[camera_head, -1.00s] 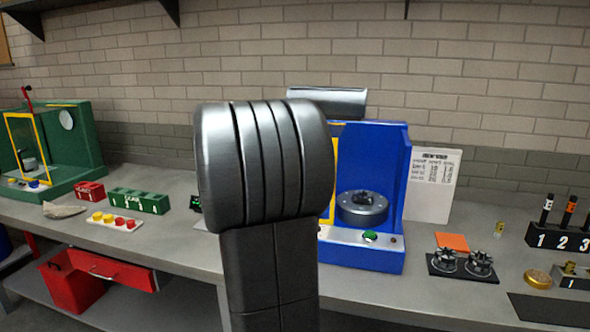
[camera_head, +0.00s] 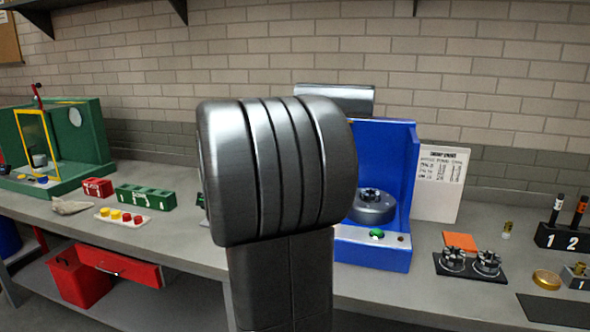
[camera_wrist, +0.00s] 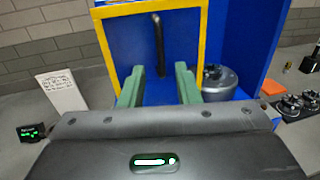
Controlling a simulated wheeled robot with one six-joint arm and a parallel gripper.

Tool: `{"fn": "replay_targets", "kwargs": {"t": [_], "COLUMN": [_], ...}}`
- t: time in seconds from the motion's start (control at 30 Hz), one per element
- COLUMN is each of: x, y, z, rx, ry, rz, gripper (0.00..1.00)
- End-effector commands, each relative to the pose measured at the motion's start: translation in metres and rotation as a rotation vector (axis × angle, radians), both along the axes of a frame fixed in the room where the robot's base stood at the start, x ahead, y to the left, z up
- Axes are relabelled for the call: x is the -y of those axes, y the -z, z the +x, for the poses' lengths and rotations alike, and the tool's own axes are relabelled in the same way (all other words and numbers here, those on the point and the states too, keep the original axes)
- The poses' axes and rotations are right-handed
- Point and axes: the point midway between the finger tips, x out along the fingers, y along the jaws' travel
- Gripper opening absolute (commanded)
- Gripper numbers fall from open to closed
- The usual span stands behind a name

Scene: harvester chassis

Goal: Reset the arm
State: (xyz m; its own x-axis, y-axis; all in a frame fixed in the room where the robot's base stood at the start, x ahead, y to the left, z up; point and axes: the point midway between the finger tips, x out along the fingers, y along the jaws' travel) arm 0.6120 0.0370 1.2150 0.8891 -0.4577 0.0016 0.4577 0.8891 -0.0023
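My gripper (camera_wrist: 161,88) shows in the wrist view as two green fingers standing apart with nothing between them. Beyond the fingers is a yellow-framed blue door (camera_wrist: 118,45) with a dark vertical handle (camera_wrist: 158,45), on the blue machine (camera_wrist: 250,45). The fingers look apart from the handle. In the head view my dark arm fills the middle and hides my gripper and the left part of the blue machine (camera_head: 392,150). A round grey metal part with a dark top (camera_head: 374,207) sits inside the machine, and it also shows in the wrist view (camera_wrist: 217,82).
The grey bench (camera_head: 190,232) runs along a brick wall. Left are a green machine (camera_head: 85,140), a green block (camera_head: 146,198) and a button strip (camera_head: 122,217). Right are black gear-like parts (camera_head: 470,262) and a numbered holder (camera_head: 562,238). A sheet (camera_head: 440,183) stands beside the blue machine.

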Motion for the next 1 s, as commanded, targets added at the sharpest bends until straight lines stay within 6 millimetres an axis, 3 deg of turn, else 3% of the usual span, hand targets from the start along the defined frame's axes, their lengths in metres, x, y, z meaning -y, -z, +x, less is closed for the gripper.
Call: {"fn": "replay_targets", "kwargs": {"t": [0.4, 0.6, 0.73, 1.0], "x": [0.039, 0.051, 0.055, 0.059], "y": [-0.002, -0.001, -0.001, 0.000], "z": [0.073, 0.097, 0.105, 0.102], "rx": [-0.002, -0.002, -0.001, -0.001], "ry": [0.004, 0.002, 0.001, 0.000], "rz": [0.000, 0.000, 0.000, 0.000], "gripper": [0.30, 0.30, 0.30, 0.30]}}
